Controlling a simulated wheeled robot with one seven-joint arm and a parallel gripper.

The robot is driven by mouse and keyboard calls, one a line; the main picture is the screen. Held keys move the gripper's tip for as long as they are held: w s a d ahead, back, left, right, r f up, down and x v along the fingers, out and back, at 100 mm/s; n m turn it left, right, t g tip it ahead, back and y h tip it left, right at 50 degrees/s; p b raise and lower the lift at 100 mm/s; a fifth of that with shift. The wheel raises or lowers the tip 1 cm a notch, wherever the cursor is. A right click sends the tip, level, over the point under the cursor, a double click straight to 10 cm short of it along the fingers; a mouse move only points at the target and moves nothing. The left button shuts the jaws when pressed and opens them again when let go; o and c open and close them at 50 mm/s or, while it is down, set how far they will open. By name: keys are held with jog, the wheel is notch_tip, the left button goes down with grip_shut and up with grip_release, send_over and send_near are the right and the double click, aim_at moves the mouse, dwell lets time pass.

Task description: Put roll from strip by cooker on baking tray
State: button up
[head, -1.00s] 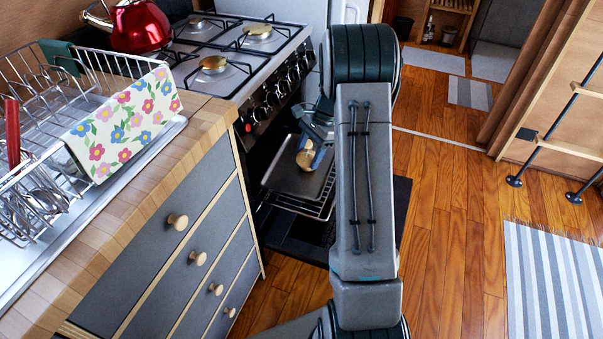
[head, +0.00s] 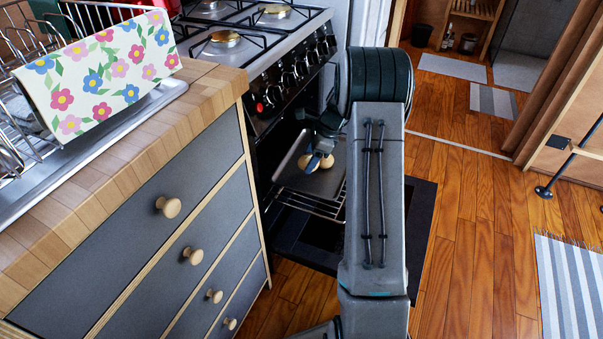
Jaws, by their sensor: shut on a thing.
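The baking tray (head: 316,186) is a dark flat sheet on a wire rack pulled partly out of the open oven. My gripper (head: 318,162) is low over the tray, shut on a round golden-brown roll (head: 327,161). Another rounded tan shape (head: 305,161) shows just left of the fingers. The roll is at or very near the tray surface; I cannot tell whether it touches. My arm hides the right part of the tray and rack.
The cooker (head: 262,45) stands behind the wooden worktop (head: 205,82). The oven door (head: 420,215) is folded down, dark, under my arm. Grey drawers (head: 150,190) with round knobs stand left. A dish rack with a flowered cloth (head: 108,70) sits on the worktop.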

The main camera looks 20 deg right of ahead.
aim_at(301, 159)
jog(key=shift+w+a+f+b, duration=0.3)
jog(key=shift+w+a+f, duration=0.6)
jog(key=shift+w+a, duration=0.15)
notch_tip(301, 159, down, 4)
jog(key=shift+a+f+b, duration=0.1)
jog(key=shift+b, duration=1)
jog(key=o, duration=1)
